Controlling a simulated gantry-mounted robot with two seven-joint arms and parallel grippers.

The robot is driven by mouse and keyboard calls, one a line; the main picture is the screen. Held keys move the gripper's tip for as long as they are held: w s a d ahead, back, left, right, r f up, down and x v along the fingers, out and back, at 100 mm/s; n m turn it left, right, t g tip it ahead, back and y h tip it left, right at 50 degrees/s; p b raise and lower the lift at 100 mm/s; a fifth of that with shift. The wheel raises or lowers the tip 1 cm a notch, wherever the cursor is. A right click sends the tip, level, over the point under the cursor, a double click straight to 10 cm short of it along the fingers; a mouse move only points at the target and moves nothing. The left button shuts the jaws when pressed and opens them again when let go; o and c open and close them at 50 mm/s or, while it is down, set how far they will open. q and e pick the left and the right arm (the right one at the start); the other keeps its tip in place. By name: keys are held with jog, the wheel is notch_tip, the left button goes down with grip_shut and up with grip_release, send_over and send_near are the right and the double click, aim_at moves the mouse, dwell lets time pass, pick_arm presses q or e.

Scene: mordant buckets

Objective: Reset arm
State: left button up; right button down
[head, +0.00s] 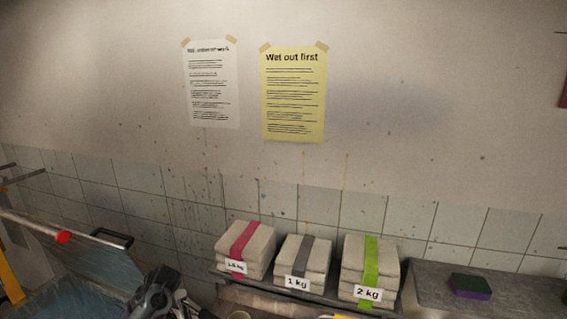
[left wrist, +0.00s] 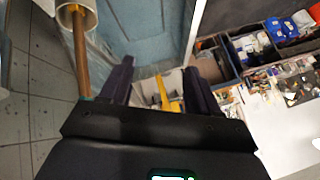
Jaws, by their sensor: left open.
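My left gripper (left wrist: 159,65) shows in the left wrist view with its two dark fingers spread apart. Nothing is held between them. Behind the gap are a blue-grey panel, a pale surface and a yellow part (left wrist: 162,94), all beyond the fingers. In the head view, a dark grey piece of my arm shows at the bottom edge, left of the middle; its fingers cannot be made out there. My right gripper is in neither view.
Three stacks of folded cloth, with a pink band (head: 243,240), a grey band (head: 301,252) and a green band (head: 370,262), stand on a shelf by the tiled wall. A purple-green sponge (head: 471,286) lies on a grey ledge at right. Dark bins (left wrist: 247,45) hold small items.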

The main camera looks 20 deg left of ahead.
pick_arm(q)
jog(key=s+d+f+m+t, duration=0.1)
jog(key=s+d+f+m, duration=0.25)
jog(key=s+d, duration=0.2)
jog(key=s+d+f+m+t+h, duration=0.1)
jog(key=s+d+f+m+t, duration=0.15)
jog(key=s+d+m, duration=0.35)
jog(key=s+d+f+m+t, duration=0.1)
jog(key=s+d+f+m, duration=0.2)
jog(key=d, duration=0.4)
jog(key=s+d+r+m+t+h, duration=0.1)
jog(key=s+d+r+m+h, duration=0.2)
jog(key=s+d, duration=0.35)
jog(key=s+d+r+m+t, duration=0.1)
jog(key=s+d+r+m, duration=0.1)
jog(key=s+d+m, duration=0.5)
jog(key=d+n+h+p, duration=0.1)
jog(key=d+n+h, duration=0.2)
jog(key=d+n, duration=0.3)
jog(key=shift+s+d+r+h, duration=0.3)
jog(key=shift+s+d+r, duration=0.1)
jog(key=shift+d, duration=0.55)
jog(key=shift+g, duration=0.25)
